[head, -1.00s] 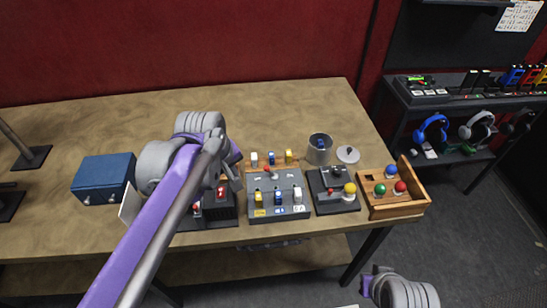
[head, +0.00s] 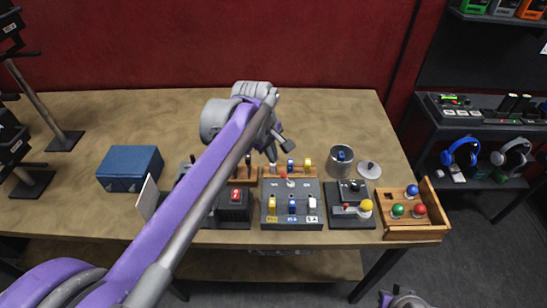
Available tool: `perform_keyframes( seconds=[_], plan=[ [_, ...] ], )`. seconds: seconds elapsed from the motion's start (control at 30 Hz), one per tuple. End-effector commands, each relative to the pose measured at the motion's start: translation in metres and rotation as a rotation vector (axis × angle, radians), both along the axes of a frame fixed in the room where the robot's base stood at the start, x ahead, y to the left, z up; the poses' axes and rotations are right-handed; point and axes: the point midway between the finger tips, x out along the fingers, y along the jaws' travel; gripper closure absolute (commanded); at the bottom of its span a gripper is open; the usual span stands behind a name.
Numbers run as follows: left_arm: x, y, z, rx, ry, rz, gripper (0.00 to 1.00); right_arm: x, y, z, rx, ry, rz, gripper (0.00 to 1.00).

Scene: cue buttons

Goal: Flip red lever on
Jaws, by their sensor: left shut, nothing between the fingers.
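A grey panel (head: 291,219) stands near the table's front edge with yellow, blue and white switches. A small red-tipped lever (head: 285,177) rises at its back. To its left, a dark box (head: 233,215) carries a red switch (head: 236,194). To its right, a dark box (head: 352,220) has a yellow ball knob and a small red part. I cannot tell which red part is the task's lever. My left gripper (head: 279,146) is shut and empty, above the back of the grey panel, apparently clear of the red-tipped lever. Only part of my right arm shows at the bottom edge.
A wooden rack with small coloured switches stands behind the panel. A metal can (head: 341,160) and its lid (head: 369,170) are behind the right box. A wooden tray (head: 410,233) holds coloured balls at the right. A blue box (head: 129,168) is at the left. The back of the table is clear.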

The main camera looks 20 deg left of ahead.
Motion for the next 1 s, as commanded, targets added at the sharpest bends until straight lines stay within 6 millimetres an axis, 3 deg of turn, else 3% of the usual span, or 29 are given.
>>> perform_keyframes(
  seconds=[0.2,0.4,0.6,1.0],
  plan=[
    [0.012,-0.004,-0.041,0.001,0.0,-0.002,1.0,-0.001,0.0,-0.003,0.0,0.002,0.0,1.0],
    [0.019,-0.007,-0.067,0.001,0.0,-0.002,1.0,-0.001,0.0,-0.004,0.0,0.003,0.0,1.0],
    [0.021,-0.007,-0.076,0.0,0.0,-0.001,1.0,-0.002,0.0,-0.004,0.0,0.003,0.0,1.0],
    [0.021,-0.008,-0.075,0.007,0.001,-0.001,1.0,-0.001,0.0,-0.004,0.0,0.003,0.0,1.0]
  ],
)
